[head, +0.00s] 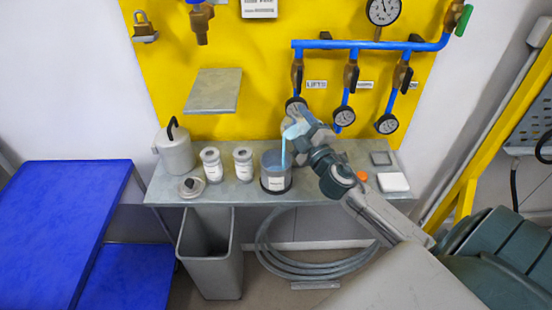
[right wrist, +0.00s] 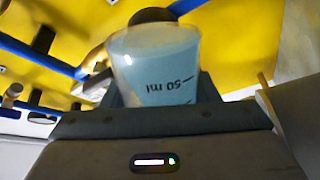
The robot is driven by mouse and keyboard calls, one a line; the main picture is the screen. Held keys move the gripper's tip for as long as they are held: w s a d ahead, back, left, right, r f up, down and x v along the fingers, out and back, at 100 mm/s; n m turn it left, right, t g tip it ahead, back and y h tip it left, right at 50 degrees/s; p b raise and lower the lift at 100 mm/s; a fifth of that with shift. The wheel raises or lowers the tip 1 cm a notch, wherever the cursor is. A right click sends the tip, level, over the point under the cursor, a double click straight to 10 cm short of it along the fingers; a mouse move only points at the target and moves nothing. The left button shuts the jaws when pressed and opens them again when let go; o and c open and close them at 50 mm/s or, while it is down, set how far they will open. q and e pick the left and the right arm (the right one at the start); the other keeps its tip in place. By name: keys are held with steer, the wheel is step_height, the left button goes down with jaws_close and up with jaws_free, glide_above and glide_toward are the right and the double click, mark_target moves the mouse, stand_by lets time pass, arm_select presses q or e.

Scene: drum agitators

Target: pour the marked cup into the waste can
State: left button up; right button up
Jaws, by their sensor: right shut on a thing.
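The marked cup (right wrist: 160,65) is clear, holds light blue liquid and shows a "50 ml" mark upside down in the right wrist view. In the head view the cup (head: 294,131) is tilted, and a light blue stream runs down from it into an open dark grey can (head: 276,184) with a white label on the bench. The label is too small to read. My right gripper (head: 303,130) is shut on the cup, above and slightly right of that can. My left gripper is not in view.
Two small labelled jars (head: 212,170) and a grey jug (head: 175,155) stand left of the can on the bench (head: 330,192). A white block (head: 393,182) and an orange cap (head: 362,176) lie right. A grey bin (head: 210,260) stands on the floor. Gauges (head: 344,116) hang behind.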

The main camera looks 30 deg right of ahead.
steer(key=shift+a+r+n+y+p, duration=0.1)
steer(key=shift+r+n+y+p, duration=0.25)
steer(key=shift+n+p, duration=0.5)
stand_by(0.9)
steer(key=shift+a+f+n+y, duration=0.2)
steer(key=shift+a+n, duration=0.2)
steer(key=shift+n, duration=0.25)
steer(key=shift+a+f+n+y, duration=0.15)
steer(key=shift+a+n, duration=0.25)
steer(key=shift+n, duration=0.2)
stand_by(0.6)
steer(key=shift+a+r+n+y+p, duration=0.15)
steer(key=shift+r+n+p, duration=0.2)
steer(key=shift+n, duration=0.35)
steer(key=shift+a+r+n+y+p, duration=0.2)
steer(key=shift+n+p, duration=0.15)
steer(key=shift+n, duration=0.35)
stand_by(0.6)
